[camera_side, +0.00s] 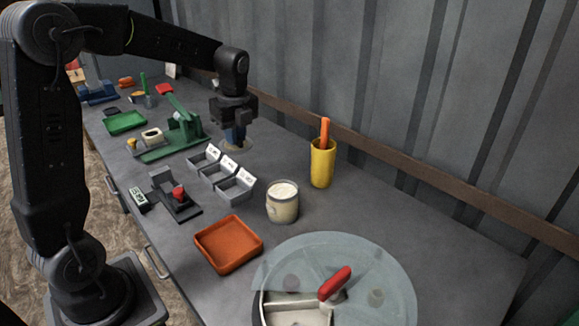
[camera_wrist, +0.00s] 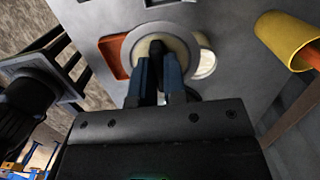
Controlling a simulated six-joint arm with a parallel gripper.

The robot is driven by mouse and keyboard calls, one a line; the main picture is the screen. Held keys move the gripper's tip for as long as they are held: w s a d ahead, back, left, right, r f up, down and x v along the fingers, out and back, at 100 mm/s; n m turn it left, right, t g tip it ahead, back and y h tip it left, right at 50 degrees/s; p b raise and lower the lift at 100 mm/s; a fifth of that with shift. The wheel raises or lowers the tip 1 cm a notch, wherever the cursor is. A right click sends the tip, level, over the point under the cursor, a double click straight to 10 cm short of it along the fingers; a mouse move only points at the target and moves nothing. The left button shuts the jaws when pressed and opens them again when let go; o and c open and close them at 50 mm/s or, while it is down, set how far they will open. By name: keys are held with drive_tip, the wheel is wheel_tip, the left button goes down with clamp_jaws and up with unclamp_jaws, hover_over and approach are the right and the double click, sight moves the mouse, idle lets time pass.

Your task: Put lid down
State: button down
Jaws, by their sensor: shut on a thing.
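My gripper (camera_side: 235,136) is shut on the dark knob of a round beige lid (camera_side: 244,147), behind the row of small grey bins in the side view. In the wrist view, the blue fingers of my gripper (camera_wrist: 160,72) close on the knob, and the lid (camera_wrist: 182,43) spreads flat beneath them. The lid looks held above the table, but its exact height is unclear. A cream-filled glass jar (camera_side: 283,204) stands uncovered on the table, nearer the side camera and apart from the lid. The wrist view shows a cream round shape (camera_wrist: 206,64), partly hidden by the lid.
A yellow cup (camera_side: 322,164) with an orange handle stands behind the jar. An orange tray (camera_side: 228,244), grey bins (camera_side: 234,187), a small black device with a red knob (camera_side: 178,203) and a large clear disc (camera_side: 385,270) surround it. The right of the table is clear.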

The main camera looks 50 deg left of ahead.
drive_tip(key=w+d+f+m, duration=0.2)
drive_tip(key=w+d, duration=0.3)
drive_tip(key=w, duration=0.5)
drive_tip(key=m, duration=0.2)
hover_over(351, 213)
wheel_tip(351, 213, down, 8)
drive_tip(key=r, duration=0.1)
drive_tip(key=shift+m+t, duration=0.3)
wheel_tip(351, 213, down, 4)
drive_tip(key=shift+d+f, duration=0.1)
drive_tip(key=shift+f, duration=3.15)
drive_tip(key=shift+f, duration=0.15)
drive_tip(key=c, duration=1.2)
unclamp_jaws()
